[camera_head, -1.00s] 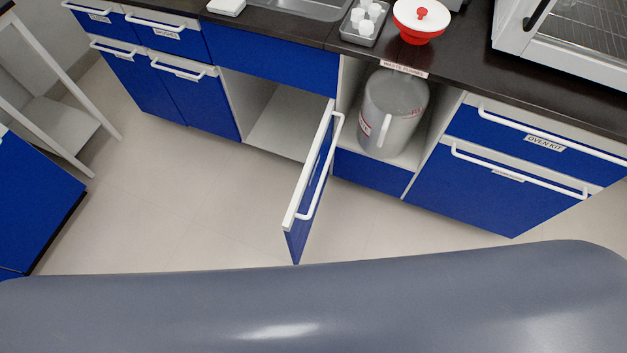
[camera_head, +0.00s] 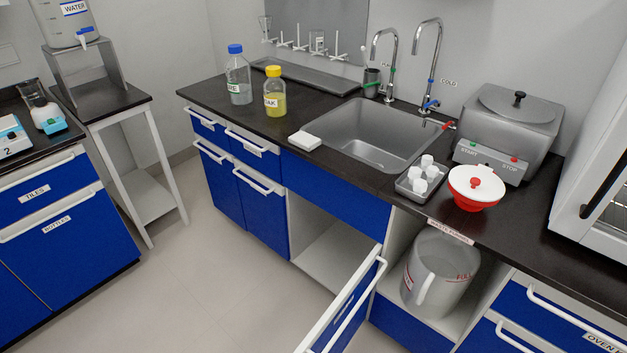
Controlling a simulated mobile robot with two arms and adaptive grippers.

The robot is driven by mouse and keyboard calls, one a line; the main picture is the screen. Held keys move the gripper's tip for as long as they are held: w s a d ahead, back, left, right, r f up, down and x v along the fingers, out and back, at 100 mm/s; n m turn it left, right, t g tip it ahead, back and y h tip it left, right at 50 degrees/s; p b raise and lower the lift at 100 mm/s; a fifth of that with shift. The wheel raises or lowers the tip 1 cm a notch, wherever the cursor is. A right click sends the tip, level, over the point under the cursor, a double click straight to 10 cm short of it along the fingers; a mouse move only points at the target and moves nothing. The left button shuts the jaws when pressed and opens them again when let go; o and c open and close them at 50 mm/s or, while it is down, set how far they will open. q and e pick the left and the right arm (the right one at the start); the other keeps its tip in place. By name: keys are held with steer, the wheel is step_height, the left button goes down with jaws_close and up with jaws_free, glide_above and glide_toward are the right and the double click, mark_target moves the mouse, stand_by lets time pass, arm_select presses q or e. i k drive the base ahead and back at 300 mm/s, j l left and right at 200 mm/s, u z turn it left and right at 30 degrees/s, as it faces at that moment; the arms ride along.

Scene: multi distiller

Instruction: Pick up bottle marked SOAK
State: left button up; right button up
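The bottle marked SOAK (camera_head: 275,93) stands upright on the black counter, left of the sink. It has a yellow cap, yellow liquid in its lower part and a label of which "OAK" can be read. A taller clear bottle with a blue cap (camera_head: 238,76) stands close to its left; its label ends in "RE". Neither of my grippers shows in the view.
A cabinet door (camera_head: 343,308) stands open below.

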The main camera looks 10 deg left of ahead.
mark_target(274, 88)
steer(key=i+j+z, duration=0.1)
steer(key=j, duration=0.35)
steer(key=i+j+z, duration=0.1)
steer(key=j, duration=0.4)
steer(key=i+j+z, duration=0.15)
steer(key=j, duration=0.3)
